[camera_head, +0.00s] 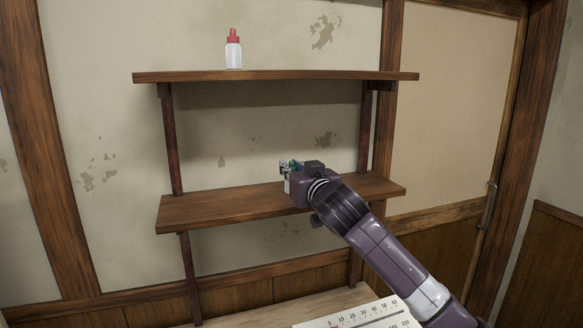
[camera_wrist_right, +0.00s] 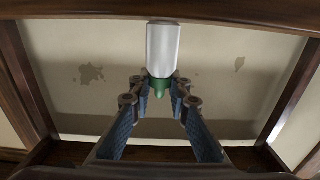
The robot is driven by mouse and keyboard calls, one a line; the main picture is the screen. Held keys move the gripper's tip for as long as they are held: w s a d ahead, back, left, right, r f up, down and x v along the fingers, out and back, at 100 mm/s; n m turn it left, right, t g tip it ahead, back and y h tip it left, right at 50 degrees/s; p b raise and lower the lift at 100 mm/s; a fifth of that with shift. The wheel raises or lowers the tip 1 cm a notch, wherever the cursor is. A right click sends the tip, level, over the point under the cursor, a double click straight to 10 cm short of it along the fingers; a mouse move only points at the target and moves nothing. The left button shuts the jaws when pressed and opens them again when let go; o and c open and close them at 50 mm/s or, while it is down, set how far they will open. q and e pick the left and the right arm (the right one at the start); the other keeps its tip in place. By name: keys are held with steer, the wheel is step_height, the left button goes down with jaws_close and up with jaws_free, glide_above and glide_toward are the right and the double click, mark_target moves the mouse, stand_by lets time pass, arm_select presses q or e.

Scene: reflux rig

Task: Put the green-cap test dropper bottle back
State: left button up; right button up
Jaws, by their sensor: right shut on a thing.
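The white dropper bottle with the green cap (camera_wrist_right: 162,52) is in my right gripper (camera_wrist_right: 161,88). In the right wrist view the fingers are shut around its green cap, and the white body points to the top of the picture. In the head view my right gripper (camera_head: 290,167) is over the middle shelf (camera_head: 228,203), toward its right half. Green shows between the fingers there, with a bit of white body below, so the bottle looks upright. Most of it is hidden by the gripper. I cannot tell whether its base touches the shelf. My left gripper is not in view.
A white bottle with a red cap (camera_head: 233,50) stands on the upper shelf (camera_head: 290,75), left of its middle. The middle shelf's left part is bare. Dark posts (camera_head: 172,140) join the shelves. A white panel with a scale (camera_head: 365,315) is at the bottom.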

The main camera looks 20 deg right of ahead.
steer(key=o, duration=0.8)
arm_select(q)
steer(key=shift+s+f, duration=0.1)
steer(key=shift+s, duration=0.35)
arm_select(e)
steer(key=shift+r, duration=0.1)
steer(key=shift+s, duration=0.55)
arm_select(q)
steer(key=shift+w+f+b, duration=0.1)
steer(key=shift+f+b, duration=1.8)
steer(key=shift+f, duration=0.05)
arm_select(e)
steer(key=shift+s+d, duration=0.15)
steer(key=shift+s, duration=2.6)
steer(key=shift+s+d, duration=0.1)
steer(key=shift+s, duration=2.6)
